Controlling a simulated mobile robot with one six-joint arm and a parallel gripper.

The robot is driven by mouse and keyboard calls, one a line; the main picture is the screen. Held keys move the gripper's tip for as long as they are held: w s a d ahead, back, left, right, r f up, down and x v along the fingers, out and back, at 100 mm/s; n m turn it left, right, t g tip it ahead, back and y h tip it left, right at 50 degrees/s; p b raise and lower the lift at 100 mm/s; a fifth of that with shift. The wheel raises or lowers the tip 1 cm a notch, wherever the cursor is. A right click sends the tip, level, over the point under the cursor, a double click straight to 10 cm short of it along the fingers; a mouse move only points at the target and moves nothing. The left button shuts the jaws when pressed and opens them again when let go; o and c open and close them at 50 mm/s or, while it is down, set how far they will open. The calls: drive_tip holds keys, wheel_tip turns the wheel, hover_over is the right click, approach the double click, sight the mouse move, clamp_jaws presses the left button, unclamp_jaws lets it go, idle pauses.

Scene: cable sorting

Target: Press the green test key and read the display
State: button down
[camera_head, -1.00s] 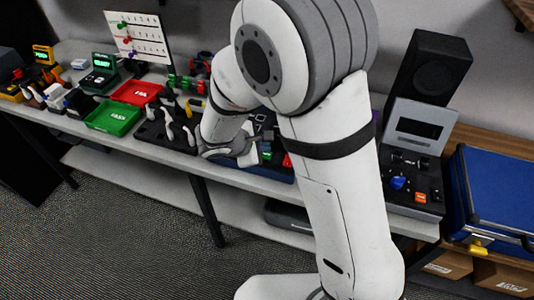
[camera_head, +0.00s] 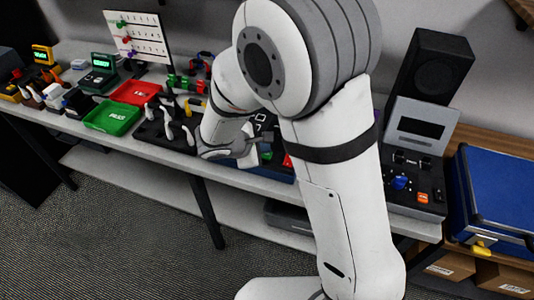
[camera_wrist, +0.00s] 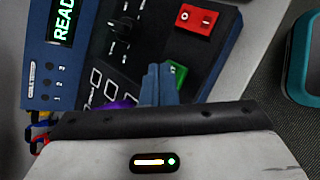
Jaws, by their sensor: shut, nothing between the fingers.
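The cable tester is a dark blue box with a black panel (camera_wrist: 105,65) in the wrist view. Its display (camera_wrist: 64,20) is lit green and shows "READ" before the frame edge cuts it off. The green test key (camera_wrist: 177,74) lies just beside my fingertips and is partly hidden by them. A red rocker switch (camera_wrist: 194,20) sits farther up the panel. My gripper (camera_wrist: 158,72) is shut and empty, its blue-grey fingers over the panel by the green key. Whether they touch the key I cannot tell. In the head view my arm hides much of the tester.
A green tray (camera_head: 112,117) and a red tray (camera_head: 136,93) stand on the bench left of my arm. A black holder with white-handled tools (camera_head: 168,130) is nearer. A black speaker (camera_head: 431,68) and a blue case (camera_head: 497,200) stand at the right.

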sight(264, 156)
drive_tip(key=shift+f+b, duration=0.4)
drive_tip(key=shift+b, duration=0.05)
idle(0.3)
drive_tip(key=shift+r, duration=0.1)
drive_tip(key=shift+r+p, duration=0.45)
drive_tip(key=shift+r, duration=0.3)
drive_tip(key=shift+r+p, duration=1.7)
drive_tip(key=shift+r, duration=0.85)
